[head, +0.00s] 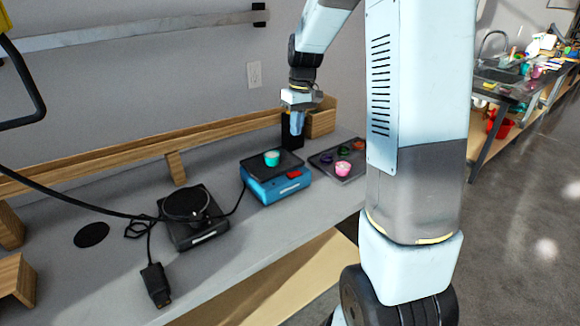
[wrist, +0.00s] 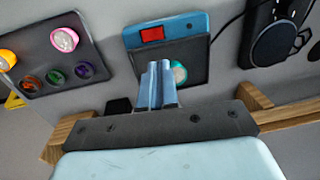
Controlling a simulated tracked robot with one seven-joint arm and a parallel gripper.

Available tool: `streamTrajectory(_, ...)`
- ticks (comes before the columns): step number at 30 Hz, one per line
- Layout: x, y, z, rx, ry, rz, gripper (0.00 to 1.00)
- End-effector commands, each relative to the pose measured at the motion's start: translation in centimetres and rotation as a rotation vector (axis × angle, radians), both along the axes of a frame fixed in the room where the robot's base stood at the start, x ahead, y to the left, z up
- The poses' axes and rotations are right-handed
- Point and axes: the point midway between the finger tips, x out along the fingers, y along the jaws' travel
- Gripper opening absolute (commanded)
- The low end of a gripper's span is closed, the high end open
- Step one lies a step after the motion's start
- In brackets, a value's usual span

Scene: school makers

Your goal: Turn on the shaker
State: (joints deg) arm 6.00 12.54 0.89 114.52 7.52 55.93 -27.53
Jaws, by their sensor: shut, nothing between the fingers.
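The shaker is a blue box with a dark top plate (head: 277,188) on the grey bench. A red switch (head: 293,174) sits on its front side; whether it is on or off is too small to tell. A teal cup (head: 272,158) stands on the top plate. In the wrist view the shaker's blue front (wrist: 190,24) and red switch (wrist: 152,35) show beyond my fingers, with the teal cup (wrist: 179,73) partly hidden behind them. My gripper (head: 297,130) points down behind and to the right of the shaker, apart from it. In the wrist view its fingers (wrist: 158,68) are together and empty.
A dark tray (head: 346,176) with a pink cup (head: 343,168) and several coloured pieces lies right of the shaker. A black device (head: 195,238) with a round top stands left, with cables around it. A wooden rail (head: 110,158) runs along the wall.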

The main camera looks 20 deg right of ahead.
Motion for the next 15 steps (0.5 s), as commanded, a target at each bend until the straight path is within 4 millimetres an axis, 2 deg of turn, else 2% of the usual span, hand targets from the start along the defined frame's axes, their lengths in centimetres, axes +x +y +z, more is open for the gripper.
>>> streamTrajectory(11,0.05,-0.14,-0.12,0.001,0.001,-0.002,0.0)
streamTrajectory(15,0.02,-0.05,-0.89,0.001,0.001,-0.002,0.0)
